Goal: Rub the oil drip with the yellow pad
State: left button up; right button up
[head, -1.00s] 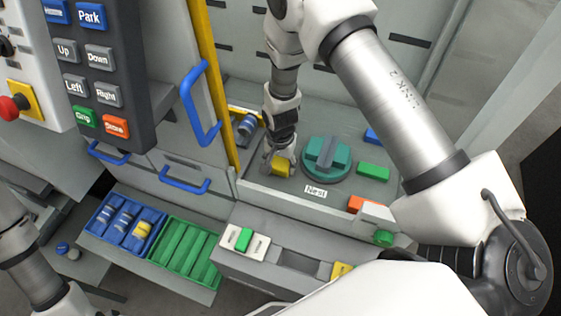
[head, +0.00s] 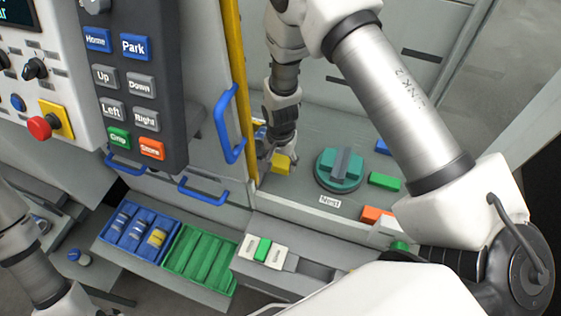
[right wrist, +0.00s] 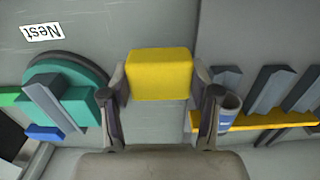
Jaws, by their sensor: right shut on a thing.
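My right gripper (head: 278,158) is shut on the yellow pad (head: 282,164) over the grey deck, left of the round green nest fixture (head: 338,168). In the right wrist view the yellow pad (right wrist: 160,75) sits between both fingers (right wrist: 160,92). I cannot tell whether the pad touches the deck. I cannot make out an oil drip in either view; it may be under the pad or gripper. My left arm shows at the lower left of the head view, but its gripper is out of view.
A yellow post (head: 238,90) and blue door handle (head: 230,125) stand left of my right gripper. Green (head: 385,181) and orange (head: 374,214) blocks lie right of the nest. Blue (head: 138,232) and green (head: 200,257) trays are in front. A yellow-edged rack (right wrist: 270,120) is close beside the gripper.

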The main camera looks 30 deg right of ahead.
aim_at(280, 161)
notch_tip(280, 161, up, 2)
jog(key=shift+w+a+p, duration=0.1)
jog(key=shift+w+p, duration=0.05)
jog(key=shift+p, duration=0.4)
jog(key=shift+r, duration=0.5)
jog(key=shift+f, duration=0.1)
